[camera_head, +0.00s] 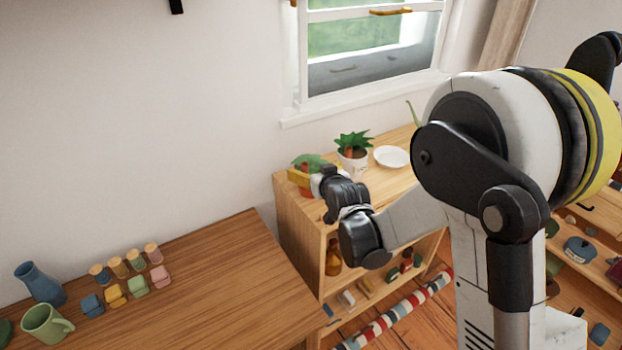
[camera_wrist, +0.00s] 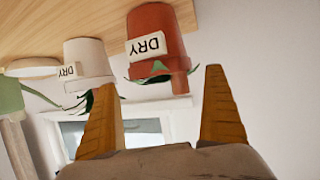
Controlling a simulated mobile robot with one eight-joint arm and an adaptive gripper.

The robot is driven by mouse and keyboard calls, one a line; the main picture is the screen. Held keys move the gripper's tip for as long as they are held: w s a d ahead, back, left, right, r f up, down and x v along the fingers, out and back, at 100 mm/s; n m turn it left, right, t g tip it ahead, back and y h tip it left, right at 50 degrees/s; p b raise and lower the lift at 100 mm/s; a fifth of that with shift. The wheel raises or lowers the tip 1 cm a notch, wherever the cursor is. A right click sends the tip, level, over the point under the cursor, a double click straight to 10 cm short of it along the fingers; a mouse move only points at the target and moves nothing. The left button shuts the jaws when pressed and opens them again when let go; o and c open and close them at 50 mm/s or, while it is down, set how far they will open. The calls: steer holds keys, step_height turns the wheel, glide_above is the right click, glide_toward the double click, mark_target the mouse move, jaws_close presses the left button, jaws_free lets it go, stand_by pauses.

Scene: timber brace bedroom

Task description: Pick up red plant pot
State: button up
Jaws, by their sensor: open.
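The red plant pot (camera_wrist: 158,22) has a white "DRY" label and green leaves. It shows upside down in the wrist view, at the top centre, just beyond the gap between my fingertips. In the head view its leaves (camera_head: 309,160) show at the left end of the wooden shelf unit, and my gripper covers most of the pot. My gripper (camera_wrist: 160,77) is open and empty, with its two tan fingers spread apart. In the head view my gripper (camera_head: 302,178) is right in front of the pot. Contact with the pot is not visible.
A white plant pot (camera_head: 352,164) stands close to the right of the red one on the shelf unit (camera_head: 395,190), with a white plate (camera_head: 391,156) beyond it. A wooden table (camera_head: 215,270) with cups and blocks lies left. The window (camera_head: 370,50) is behind.

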mark_target(312, 169)
steer(key=b+x, duration=0.1)
steer(key=x, duration=0.1)
steer(key=b+x, duration=0.1)
steer(key=x, duration=0.1)
steer(key=shift+w+a+f, duration=0.1)
steer(key=shift+w+f, duration=0.05)
steer(key=shift+f, duration=0.25)
steer(key=shift+r, duration=0.15)
steer(key=c, duration=1.2)
steer(key=shift+c, duration=0.2)
